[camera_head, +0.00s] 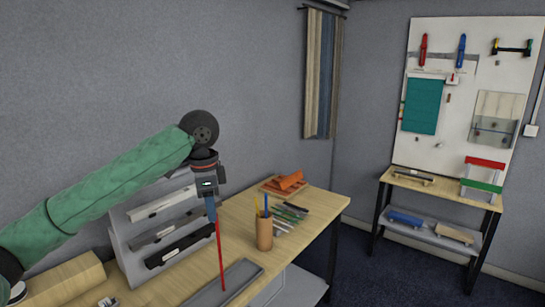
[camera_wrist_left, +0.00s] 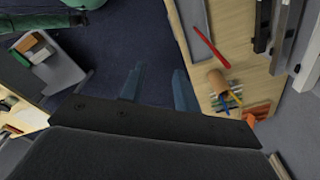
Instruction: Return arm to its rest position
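My left arm, in a green sleeve, reaches in from the left in the head view. Its gripper (camera_head: 210,213) points down above the table. In the left wrist view its two blue-grey fingers (camera_wrist_left: 157,90) stand apart with nothing visible between them. A thin red stick (camera_head: 221,258) shows below the gripper in the head view, over the grey tray (camera_head: 245,274). In the left wrist view the red stick (camera_wrist_left: 211,47) lies to one side of the fingers, apart from them. My right gripper is not in view.
A pencil cup (camera_head: 264,233) and several tools (camera_head: 290,214) sit on the table to the right. An orange object (camera_head: 287,181) lies farther back. A grey rack (camera_head: 128,245) with dark and light bars stands behind the arm. A wooden block (camera_head: 62,279) is at lower left.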

